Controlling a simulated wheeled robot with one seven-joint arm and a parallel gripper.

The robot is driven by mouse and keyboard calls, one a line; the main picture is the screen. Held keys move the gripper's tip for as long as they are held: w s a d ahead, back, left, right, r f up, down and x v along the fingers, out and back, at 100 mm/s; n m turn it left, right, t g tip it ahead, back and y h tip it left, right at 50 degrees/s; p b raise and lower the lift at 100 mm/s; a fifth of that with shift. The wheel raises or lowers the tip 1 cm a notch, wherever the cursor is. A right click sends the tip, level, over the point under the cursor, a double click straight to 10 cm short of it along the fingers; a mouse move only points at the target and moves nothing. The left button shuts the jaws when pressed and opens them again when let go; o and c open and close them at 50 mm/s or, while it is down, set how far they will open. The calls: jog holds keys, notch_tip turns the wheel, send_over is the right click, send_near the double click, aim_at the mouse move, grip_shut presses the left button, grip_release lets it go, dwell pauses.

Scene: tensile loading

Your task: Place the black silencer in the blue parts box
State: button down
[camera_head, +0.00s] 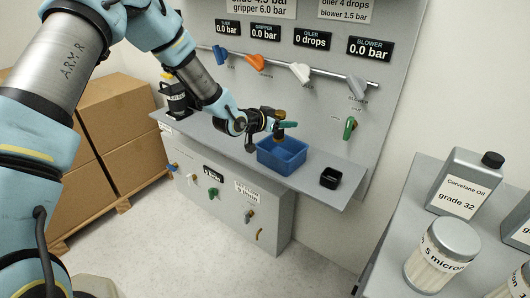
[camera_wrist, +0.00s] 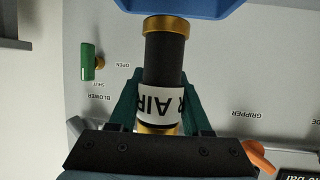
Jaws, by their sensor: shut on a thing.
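My gripper (camera_head: 283,125) is shut on the black silencer (camera_wrist: 165,58), a black cylinder with brass ends and a white label that reads partly "AIR". In the wrist view the green fingers (camera_wrist: 162,95) close on its two sides around the label. The box also shows at the top edge of the wrist view (camera_wrist: 185,8).
A small black open container (camera_head: 330,178) sits on the shelf right of the box. The panel behind has coloured valve handles on a rail (camera_head: 300,72) and a green handle (camera_head: 350,128). Cardboard boxes (camera_head: 120,120) stand left.

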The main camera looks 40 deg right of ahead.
aim_at(282, 134)
jog(key=f, duration=0.1)
jog(key=f+p, duration=0.1)
jog(key=f, duration=0.3)
jog(key=shift+w+a+p, duration=0.25)
jog(key=shift+a+p, duration=0.05)
notch_tip(282, 134, down, 5)
jog(key=shift+p, duration=0.7)
jog(key=shift+f, duration=0.1)
jog(key=shift+f, duration=0.1)
jog(key=shift+f+b, duration=0.15)
jog(key=shift+b, duration=0.15)
jog(key=shift+c, duration=1.8)
grip_release()
jog(key=shift+r, duration=0.2)
